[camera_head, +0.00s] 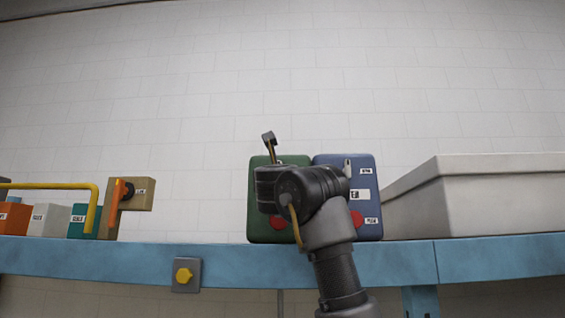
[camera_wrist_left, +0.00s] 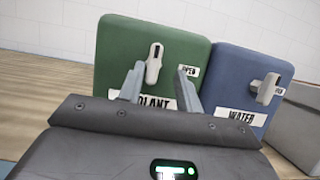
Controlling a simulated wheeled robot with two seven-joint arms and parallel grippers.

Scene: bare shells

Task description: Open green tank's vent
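The green tank (camera_head: 254,215) stands on the blue shelf, mostly hidden behind my left arm in the head view. In the left wrist view, the green tank (camera_wrist_left: 122,45) fills the middle, with its pale vent lever (camera_wrist_left: 154,64) roughly upright on the front. An "OPEN" label (camera_wrist_left: 190,71) is to the lever's right, and a larger label below is partly hidden. My left gripper (camera_wrist_left: 160,70) is open, its two fingers apart on either side of the lever's lower end. Contact cannot be told. My right gripper is not in view.
A blue tank (camera_head: 370,205) with its own lever stands right beside the green one. A large grey bin (camera_head: 480,200) is farther right. Small boxes, a yellow rail (camera_head: 50,186) and an orange handle (camera_head: 116,205) are at left. A yellow button (camera_head: 184,275) is on the shelf front (camera_head: 90,260).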

